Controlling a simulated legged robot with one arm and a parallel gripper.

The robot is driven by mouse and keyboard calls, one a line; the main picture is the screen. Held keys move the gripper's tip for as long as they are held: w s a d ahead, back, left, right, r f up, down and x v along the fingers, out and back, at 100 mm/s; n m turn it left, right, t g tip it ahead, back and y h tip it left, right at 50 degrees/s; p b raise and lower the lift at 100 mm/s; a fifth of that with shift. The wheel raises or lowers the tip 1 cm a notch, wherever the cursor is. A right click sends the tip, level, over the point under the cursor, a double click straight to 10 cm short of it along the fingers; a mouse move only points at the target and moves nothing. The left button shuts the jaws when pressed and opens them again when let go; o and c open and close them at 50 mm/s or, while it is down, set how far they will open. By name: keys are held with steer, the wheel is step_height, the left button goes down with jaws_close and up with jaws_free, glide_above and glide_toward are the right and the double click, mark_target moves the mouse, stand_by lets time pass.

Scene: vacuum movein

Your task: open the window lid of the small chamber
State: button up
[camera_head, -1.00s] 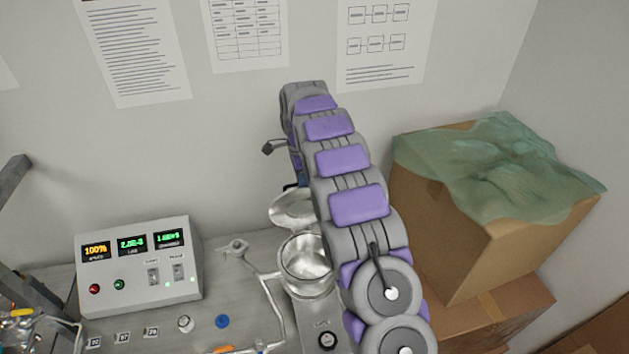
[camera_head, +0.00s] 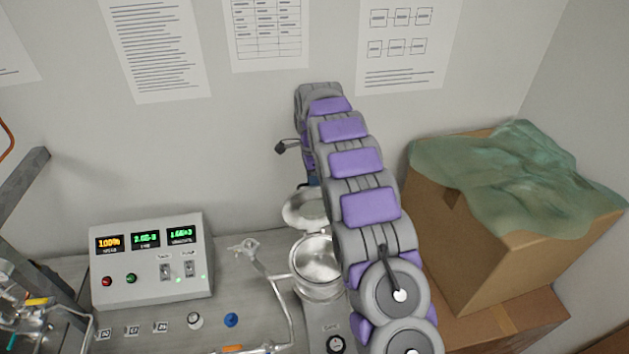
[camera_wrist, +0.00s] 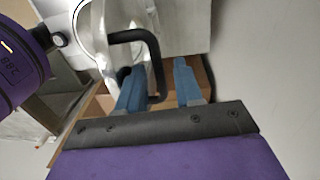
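The small chamber (camera_head: 318,265) is a round metal pot with a shiny open top on the bench. Its round window lid (camera_head: 303,208) is raised behind the opening, and my arm hides part of it. In the wrist view, the lid's black handle (camera_wrist: 135,36) loops in front of the pale metal lid (camera_wrist: 92,28). My gripper (camera_wrist: 159,85) has its two blue-grey fingers apart. The left finger overlaps the handle loop, and one handle leg lies between the fingers. I cannot tell whether they touch. The fingers are hidden behind my arm in the head view.
A control box (camera_head: 152,262) with lit displays stands to the left on the bench. A metal pipe (camera_head: 276,290) runs beside the chamber. Cardboard boxes (camera_head: 480,245) under a green sheet (camera_head: 510,175) stand to the right. The wall is close behind.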

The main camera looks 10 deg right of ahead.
steer(key=shift+d, duration=0.1)
steer(key=shift+d+r, duration=0.2)
steer(key=shift+r, duration=0.1)
step_height(320, 180, up, 17)
steer(key=w+p, duration=0.1)
steer(key=p, duration=0.9)
steer(key=shift+w+a+f+p, duration=0.15)
steer(key=shift+w+a+p, duration=0.15)
steer(key=shift+p, duration=0.1)
steer(key=shift+s, duration=0.1)
